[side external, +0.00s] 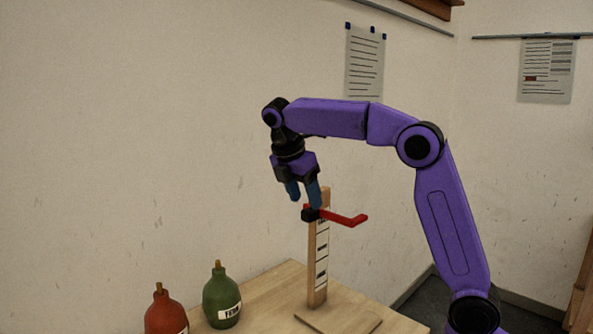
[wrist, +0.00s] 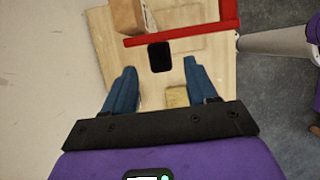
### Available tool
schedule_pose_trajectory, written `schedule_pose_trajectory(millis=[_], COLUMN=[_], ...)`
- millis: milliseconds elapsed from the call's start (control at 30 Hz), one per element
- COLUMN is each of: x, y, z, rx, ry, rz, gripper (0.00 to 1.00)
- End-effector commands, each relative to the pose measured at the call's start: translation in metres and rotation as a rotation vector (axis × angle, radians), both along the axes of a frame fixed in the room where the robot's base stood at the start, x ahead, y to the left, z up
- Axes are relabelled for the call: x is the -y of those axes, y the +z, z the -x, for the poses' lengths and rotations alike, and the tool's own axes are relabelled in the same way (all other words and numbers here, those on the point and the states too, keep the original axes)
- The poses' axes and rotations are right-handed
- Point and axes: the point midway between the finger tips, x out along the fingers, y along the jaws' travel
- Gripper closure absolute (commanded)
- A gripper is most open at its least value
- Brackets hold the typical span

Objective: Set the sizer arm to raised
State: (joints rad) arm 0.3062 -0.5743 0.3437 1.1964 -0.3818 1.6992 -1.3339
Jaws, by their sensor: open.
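The sizer is an upright wooden post (side external: 317,262) with a strip of white labels, standing on a flat wooden base (side external: 338,318). Its red arm (side external: 343,217) sits near the top of the post and sticks out to the right, with a bent end. A black block (side external: 310,215) is at the arm's left end. In the wrist view, the red arm (wrist: 185,33) crosses above the black block (wrist: 160,57). My gripper (side external: 304,197) is open just above the block, its blue fingers (wrist: 159,70) apart on either side of it. I cannot tell whether they touch it.
A red bottle (side external: 165,316) and a green bottle (side external: 222,299) stand on the wooden table (side external: 268,290) left of the post. A wall is behind, with a paper sheet (side external: 365,62) hanging on it. The air left of the post is clear.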

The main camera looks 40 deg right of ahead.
Motion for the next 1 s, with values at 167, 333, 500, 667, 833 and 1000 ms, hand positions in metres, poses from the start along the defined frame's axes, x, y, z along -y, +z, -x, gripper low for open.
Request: schedule_pose_trajectory(millis=[167,333,500,667,833,1000], x=[-0.012,-0.02,-0.026,-0.029,-0.032,-0.032], y=[0.027,0.048,0.063,0.071,0.077,0.079], z=[-0.001,-0.001,-0.001,-0.001,0.0,0.001], rx=[0.003,0.003,0.001,0.001,0.0,0.0], ry=[0.0,0.0,-0.001,-0.001,-0.001,-0.001], rz=[-0.001,0.0,0.001,0.001,0.0,0.001], gripper=[0.43,0.43,0.43,0.43,0.43,0.43])
